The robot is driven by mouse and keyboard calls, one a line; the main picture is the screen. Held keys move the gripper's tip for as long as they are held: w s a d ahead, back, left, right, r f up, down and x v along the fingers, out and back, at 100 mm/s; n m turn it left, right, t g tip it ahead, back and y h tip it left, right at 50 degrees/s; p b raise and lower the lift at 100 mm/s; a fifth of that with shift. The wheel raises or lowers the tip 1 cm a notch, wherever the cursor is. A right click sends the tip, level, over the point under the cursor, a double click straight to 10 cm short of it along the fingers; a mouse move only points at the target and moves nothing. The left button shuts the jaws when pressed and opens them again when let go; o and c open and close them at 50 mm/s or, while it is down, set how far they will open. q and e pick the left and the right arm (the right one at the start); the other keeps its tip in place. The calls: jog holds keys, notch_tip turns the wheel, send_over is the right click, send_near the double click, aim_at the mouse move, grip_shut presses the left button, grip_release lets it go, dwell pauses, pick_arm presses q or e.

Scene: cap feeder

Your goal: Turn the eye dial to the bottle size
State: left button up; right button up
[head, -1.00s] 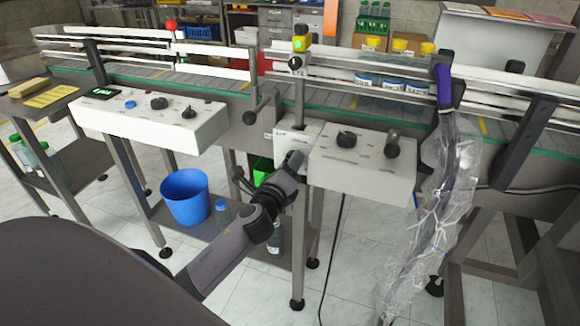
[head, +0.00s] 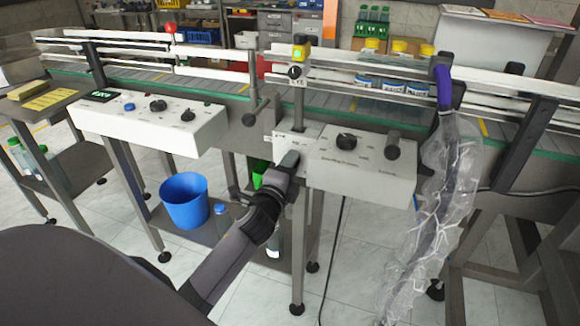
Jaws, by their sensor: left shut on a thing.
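A small white box (head: 301,133) labelled "EYE" is fixed to the front of the conveyor, below the eye sensor post. My left gripper (head: 290,158) reaches up from below with its tip against the front of this box. It is shut on the eye dial, which its fingers hide. The dial's pointer and most of its size marks cannot be read. The yellow eye sensor (head: 301,47) shows a green light above, with a dark round knob below it. Bottles with blue-and-white labels and yellow caps (head: 399,47) stand on the conveyor.
A white control box (head: 359,165) with black knobs sits close right of the gripper, and another control box (head: 150,125) sits to the left. A blue bucket (head: 185,200) stands on the lower shelf.

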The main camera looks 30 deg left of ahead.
pick_arm(q)
jog(key=shift+f, duration=0.1)
dwell(0.3)
jog(key=o, duration=1)
jog(key=shift+o, duration=0.2)
jog(key=shift+s, duration=0.1)
jog(key=v, duration=0.7)
